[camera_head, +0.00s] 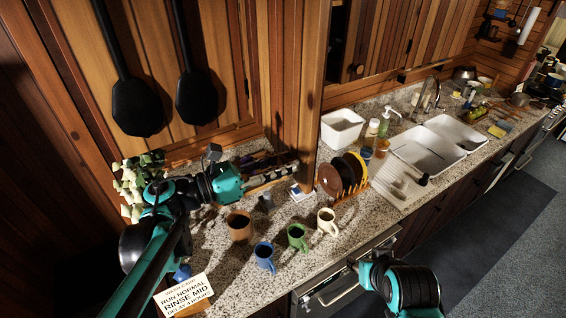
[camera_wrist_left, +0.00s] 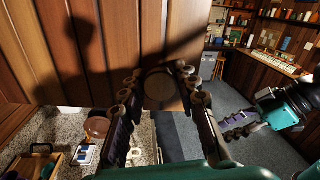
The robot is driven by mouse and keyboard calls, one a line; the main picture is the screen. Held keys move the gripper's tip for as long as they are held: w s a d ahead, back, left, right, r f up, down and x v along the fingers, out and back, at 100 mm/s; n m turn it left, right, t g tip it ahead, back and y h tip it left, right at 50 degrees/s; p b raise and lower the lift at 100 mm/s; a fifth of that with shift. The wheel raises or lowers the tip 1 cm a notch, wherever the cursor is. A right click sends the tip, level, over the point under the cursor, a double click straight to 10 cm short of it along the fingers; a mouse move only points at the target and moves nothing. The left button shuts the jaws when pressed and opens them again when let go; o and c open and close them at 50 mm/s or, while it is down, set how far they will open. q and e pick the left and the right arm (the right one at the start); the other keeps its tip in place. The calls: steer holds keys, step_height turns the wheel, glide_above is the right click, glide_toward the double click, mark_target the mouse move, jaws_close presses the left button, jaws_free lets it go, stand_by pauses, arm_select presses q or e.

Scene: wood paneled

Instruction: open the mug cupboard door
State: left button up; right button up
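A wooden plank door (camera_wrist_left: 40,45) fills the upper left of the left wrist view, with a round wooden knob (camera_wrist_left: 158,88) near its lower right corner. My left gripper (camera_wrist_left: 160,75) has its two fingers spread on either side of this knob. I cannot tell whether they touch it. My right gripper (camera_wrist_left: 235,126) shows at the right of the left wrist view, away from the door. Its finger gap is unclear.
Brown (camera_head: 240,226), blue (camera_head: 265,257), green (camera_head: 298,237) and cream (camera_head: 327,221) mugs stand on the granite counter below. Two black utensils (camera_head: 137,105) hang at upper left. A plate rack (camera_head: 343,185) and a sink (camera_head: 428,152) are further right. A sign (camera_head: 184,296) stands at front left.

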arm_select(q)
steer(key=o, duration=0.4)
steer(key=shift+o, duration=0.2)
steer(key=shift+a, duration=0.1)
steer(key=v, duration=1.2)
steer(key=shift+w, duration=0.1)
